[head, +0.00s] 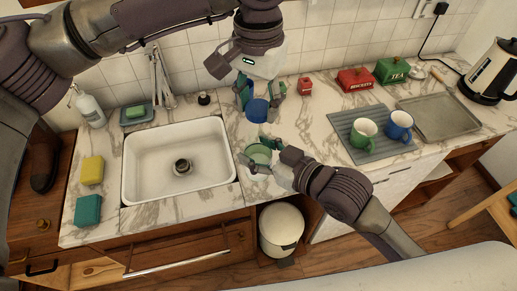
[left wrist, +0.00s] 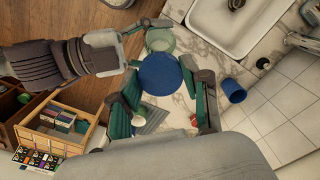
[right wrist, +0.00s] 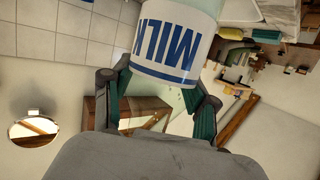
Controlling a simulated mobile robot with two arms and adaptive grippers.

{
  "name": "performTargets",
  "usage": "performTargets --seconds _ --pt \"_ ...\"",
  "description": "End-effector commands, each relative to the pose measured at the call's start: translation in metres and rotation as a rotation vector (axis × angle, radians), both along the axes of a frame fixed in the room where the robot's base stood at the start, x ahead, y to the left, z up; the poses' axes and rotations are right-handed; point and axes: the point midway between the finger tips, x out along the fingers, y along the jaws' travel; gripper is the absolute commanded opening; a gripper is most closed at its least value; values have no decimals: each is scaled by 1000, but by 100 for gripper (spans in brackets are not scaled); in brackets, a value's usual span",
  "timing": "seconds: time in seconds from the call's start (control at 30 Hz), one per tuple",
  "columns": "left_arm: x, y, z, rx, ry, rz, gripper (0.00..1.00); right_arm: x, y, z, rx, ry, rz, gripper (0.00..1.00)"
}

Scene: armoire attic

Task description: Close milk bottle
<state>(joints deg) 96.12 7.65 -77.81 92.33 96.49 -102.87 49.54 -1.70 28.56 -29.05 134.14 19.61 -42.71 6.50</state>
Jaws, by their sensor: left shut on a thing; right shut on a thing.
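The milk bottle (head: 258,155) is pale green glass, seen from above in the head view. Its white band with blue MILK lettering (right wrist: 175,50) shows in the right wrist view. My right gripper (head: 266,158) is shut on the bottle from the right. My left gripper (head: 259,106) points down and is shut on the round blue cap (head: 257,111). The cap also shows in the left wrist view (left wrist: 160,74), apart from the bottle's round opening (left wrist: 160,41). In the head view the cap is behind the bottle.
The white sink (head: 150,185) is left of the bottle. A blue cup-like object (left wrist: 232,90) is near the tiled wall. Green (head: 363,134) and blue (head: 399,126) mugs stand on a grey mat (head: 351,118) at right. A white bin (head: 282,228) is below the counter.

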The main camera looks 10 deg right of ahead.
Motion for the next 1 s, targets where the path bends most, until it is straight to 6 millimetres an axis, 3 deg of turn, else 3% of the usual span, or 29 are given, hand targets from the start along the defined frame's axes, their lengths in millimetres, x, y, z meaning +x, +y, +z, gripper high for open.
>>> performTargets --seconds 0.27,0.67,1.0 --pt "0 0 -5 0 0 1 36 0 0 1 2 -2 0 0" --pt "0 0 -38 0 0 1 36 0 0 1 2 -2 0 0" --pt "0 0 -40 -2 0 1 36 0 0 1 2 -2 0 0"
